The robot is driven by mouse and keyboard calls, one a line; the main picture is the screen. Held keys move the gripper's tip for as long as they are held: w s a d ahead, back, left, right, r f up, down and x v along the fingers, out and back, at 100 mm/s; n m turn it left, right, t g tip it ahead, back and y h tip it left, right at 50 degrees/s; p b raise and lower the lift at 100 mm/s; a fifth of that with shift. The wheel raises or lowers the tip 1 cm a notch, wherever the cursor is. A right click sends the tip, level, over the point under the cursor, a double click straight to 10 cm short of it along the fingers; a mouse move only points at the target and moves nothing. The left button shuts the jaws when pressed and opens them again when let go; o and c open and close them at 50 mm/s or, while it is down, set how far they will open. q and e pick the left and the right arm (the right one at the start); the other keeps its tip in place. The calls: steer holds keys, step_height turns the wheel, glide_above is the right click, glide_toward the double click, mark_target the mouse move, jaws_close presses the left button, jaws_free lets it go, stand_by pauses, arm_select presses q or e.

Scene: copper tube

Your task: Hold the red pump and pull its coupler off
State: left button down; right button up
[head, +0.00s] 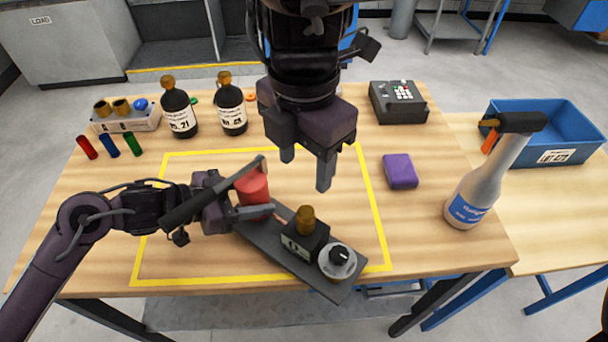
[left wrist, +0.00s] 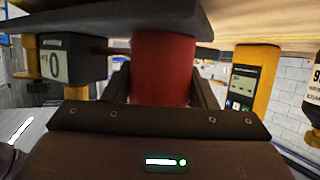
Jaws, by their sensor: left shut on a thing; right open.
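The red pump (head: 252,187) is a red cylinder on a long dark grey plate (head: 270,245), which lies slanted on the table. On the plate to the right stand a black block (head: 300,243) with a brass coupler (head: 306,217) on top and a grey round piece with a black knob (head: 338,257). My left gripper (head: 252,212) is shut on the red pump, whose cylinder also shows between its fingers in the left wrist view (left wrist: 163,70). My right gripper (head: 306,172) is open and empty, pointing down above the coupler, apart from it.
Two dark bottles (head: 179,110) and a tray of fittings (head: 125,118) stand at the back left, near several coloured cylinders. A black keypad device (head: 398,102), purple block (head: 400,171) and spray bottle (head: 475,190) are right. A blue bin (head: 555,132) stands beyond. The yellow-outlined area's back is clear.

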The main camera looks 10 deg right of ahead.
mark_target(303, 206)
step_height(303, 206, down, 11)
steer(key=shift+f, duration=0.1)
stand_by(0.3)
steer(key=shift+c, duration=0.3)
steer(key=shift+w+a, duration=0.1)
steer(key=c, duration=0.9)
steer(key=shift+c, duration=0.9)
steer(key=shift+r, duration=1.1)
jaws_close()
